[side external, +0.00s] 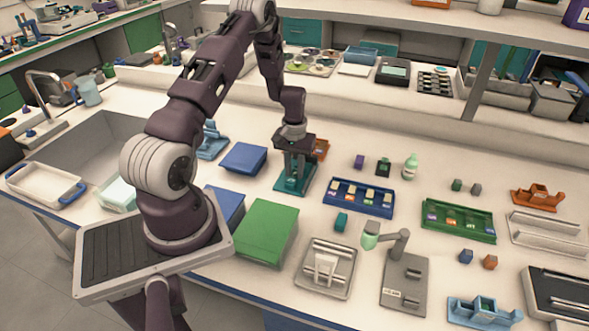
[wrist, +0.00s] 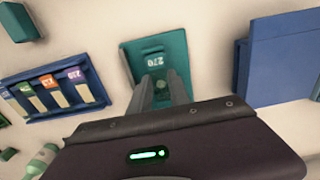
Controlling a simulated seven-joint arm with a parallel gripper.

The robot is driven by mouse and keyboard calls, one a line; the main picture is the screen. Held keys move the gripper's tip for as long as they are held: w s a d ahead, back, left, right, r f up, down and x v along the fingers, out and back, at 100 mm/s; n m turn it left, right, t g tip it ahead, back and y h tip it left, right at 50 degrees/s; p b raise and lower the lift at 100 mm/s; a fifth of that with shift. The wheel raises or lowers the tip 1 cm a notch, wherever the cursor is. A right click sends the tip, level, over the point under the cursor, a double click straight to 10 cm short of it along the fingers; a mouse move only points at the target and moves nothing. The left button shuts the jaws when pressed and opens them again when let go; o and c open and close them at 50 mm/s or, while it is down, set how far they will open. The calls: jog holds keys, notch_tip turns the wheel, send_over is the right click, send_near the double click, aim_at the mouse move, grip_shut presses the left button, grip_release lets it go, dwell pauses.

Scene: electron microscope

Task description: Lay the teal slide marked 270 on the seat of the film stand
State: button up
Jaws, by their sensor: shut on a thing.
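The teal slide (side external: 309,180) is a flat plate on the bench, below my gripper (side external: 293,180). In the wrist view the slide (wrist: 130,58) shows a white 270 near its far end. My gripper (wrist: 166,90) has its two fingers close together over the middle of the plate, shut on a small raised part of it. The fingers and wrist hide the near part of the slide. I cannot tell for sure which object is the film stand; a grey base with a pale upright piece (side external: 327,267) stands at the front middle.
A blue rack (side external: 358,197) of small labelled pieces is right of the slide; a blue box (side external: 243,157) is left. A green box (side external: 265,232) and a grey arm-like device (side external: 405,283) stand nearer the front. A small teal block (side external: 341,221) lies between.

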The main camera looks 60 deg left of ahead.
jog(key=o, duration=0.9)
